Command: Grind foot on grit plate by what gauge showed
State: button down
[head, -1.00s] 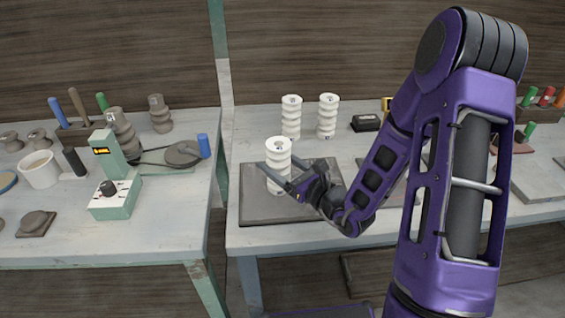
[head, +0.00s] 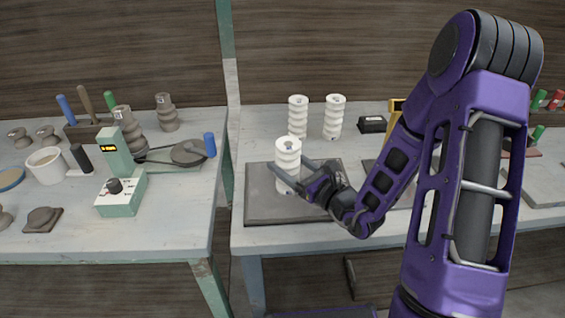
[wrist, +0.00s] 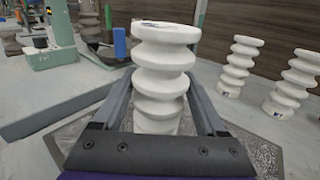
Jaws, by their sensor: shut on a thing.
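A white ribbed insulator (head: 287,160) stands upright over the dark grit plate (head: 262,207) on the right-hand table. My gripper (head: 282,178) is shut on its middle, one finger on each side. In the wrist view the white insulator (wrist: 163,75) fills the middle between my fingers, and the grey textured plate (wrist: 265,155) shows below it. Its foot is hidden by my gripper there, so I cannot tell whether it touches the plate. A green box with a lit display (head: 112,150), which may be the gauge, stands on the left table; its reading is too small to make out.
Two more white insulators (head: 298,115) (head: 334,117) stand behind the plate. A black box (head: 371,124) lies to their right. A gap separates the tables.

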jog(key=shift+d, duration=4.15)
jog(key=shift+a, duration=2.9)
jog(key=shift+a, duration=0.1)
jog(key=shift+a, duration=2.55)
jog(key=shift+d, duration=4.25)
jog(key=shift+d, duration=0.15)
jog(key=shift+d+p, duration=0.3)
jog(key=shift+d, duration=0.85)
